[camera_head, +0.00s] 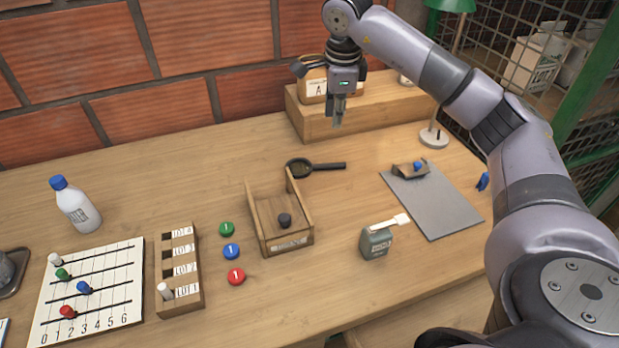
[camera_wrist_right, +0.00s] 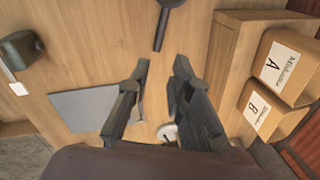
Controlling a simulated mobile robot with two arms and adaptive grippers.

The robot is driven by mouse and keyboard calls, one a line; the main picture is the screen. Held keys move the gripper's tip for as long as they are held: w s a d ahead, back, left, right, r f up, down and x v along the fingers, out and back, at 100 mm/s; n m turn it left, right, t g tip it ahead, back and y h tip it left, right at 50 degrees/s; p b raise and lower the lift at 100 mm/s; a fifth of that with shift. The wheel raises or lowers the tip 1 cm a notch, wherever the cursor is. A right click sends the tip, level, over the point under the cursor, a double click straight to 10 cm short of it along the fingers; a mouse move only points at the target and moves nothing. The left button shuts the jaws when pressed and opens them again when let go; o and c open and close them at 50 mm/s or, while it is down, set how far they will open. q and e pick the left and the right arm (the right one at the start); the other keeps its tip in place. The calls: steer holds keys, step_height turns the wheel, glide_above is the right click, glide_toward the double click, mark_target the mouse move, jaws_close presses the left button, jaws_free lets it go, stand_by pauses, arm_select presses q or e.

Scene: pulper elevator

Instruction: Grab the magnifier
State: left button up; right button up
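The magnifier (camera_head: 314,167) is black and lies flat on the wooden table, behind the small wooden tray, its handle pointing right. In the right wrist view its handle (camera_wrist_right: 161,30) shows at the top, beyond the fingertips. My right gripper (camera_head: 337,124) hangs above the table, behind and above the magnifier and apart from it. In the right wrist view its two fingers (camera_wrist_right: 158,68) are spread with nothing between them. My left gripper is in neither view.
A wooden tray (camera_head: 265,233) holding a dark knob stands in front of the magnifier. A wooden step (camera_head: 370,112) with boxes is close behind my right gripper. Coloured discs (camera_head: 232,251) lie left.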

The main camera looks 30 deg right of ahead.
glide_above(331, 164)
steer(key=s, duration=0.1)
steer(key=f, duration=0.8)
steer(key=f+p, duration=0.1)
steer(key=f, duration=0.3)
steer(key=shift+s+a, duration=0.1)
steer(key=shift+a, duration=0.25)
steer(key=f, duration=0.3)
steer(key=w+f, duration=0.1)
steer(key=f, duration=0.1)
steer(key=shift+d+p, duration=0.25)
steer(key=shift+p, duration=0.1)
jaws_close()
